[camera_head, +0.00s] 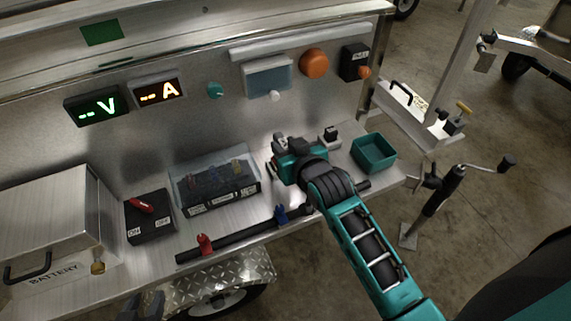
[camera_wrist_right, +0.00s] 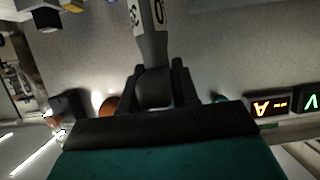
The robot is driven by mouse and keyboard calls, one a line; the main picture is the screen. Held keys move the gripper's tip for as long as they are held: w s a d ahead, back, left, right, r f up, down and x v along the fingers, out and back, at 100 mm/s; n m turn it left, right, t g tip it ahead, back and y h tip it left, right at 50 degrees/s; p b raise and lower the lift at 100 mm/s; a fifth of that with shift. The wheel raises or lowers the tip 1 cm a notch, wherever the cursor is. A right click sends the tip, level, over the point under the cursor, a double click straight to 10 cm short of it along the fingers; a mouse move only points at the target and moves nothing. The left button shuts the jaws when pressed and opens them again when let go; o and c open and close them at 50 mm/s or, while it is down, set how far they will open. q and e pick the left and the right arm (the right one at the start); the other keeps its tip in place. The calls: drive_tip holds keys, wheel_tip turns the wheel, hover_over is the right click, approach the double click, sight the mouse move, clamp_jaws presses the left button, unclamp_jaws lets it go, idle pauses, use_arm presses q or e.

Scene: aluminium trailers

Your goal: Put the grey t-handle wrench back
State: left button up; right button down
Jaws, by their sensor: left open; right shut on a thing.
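My right gripper (camera_head: 283,152) is over the right part of the metal shelf, left of the teal tray (camera_head: 388,158). In the right wrist view my right gripper (camera_wrist_right: 152,80) is shut on a grey handle with dark markings, which I take to be the grey t-handle wrench (camera_wrist_right: 150,38). The handle sticks out between the two dark fingers; its far end is cut off by the picture's edge. In the head view the gripper and wrist largely hide the wrench. My left gripper (camera_head: 142,306) is open, low at the bottom edge, in front of the shelf.
A clear-covered box (camera_head: 222,196), a red-handled switch (camera_head: 148,222) and a battery box (camera_head: 45,225) stand left on the shelf. A dark bar (camera_head: 245,236) with red and blue clips runs along the front. A small block (camera_head: 330,138) stands behind my right wrist.

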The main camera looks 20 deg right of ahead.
drive_tip(key=shift+f+b, duration=0.5)
drive_tip(key=shift+f, duration=1.9)
drive_tip(key=c, duration=1.3)
unclamp_jaws()
drive_tip(key=shift+f, duration=0.2)
drive_tip(key=o, duration=0.5)
drive_tip(key=shift+c, duration=0.2)
drive_tip(key=shift+r, duration=0.1)
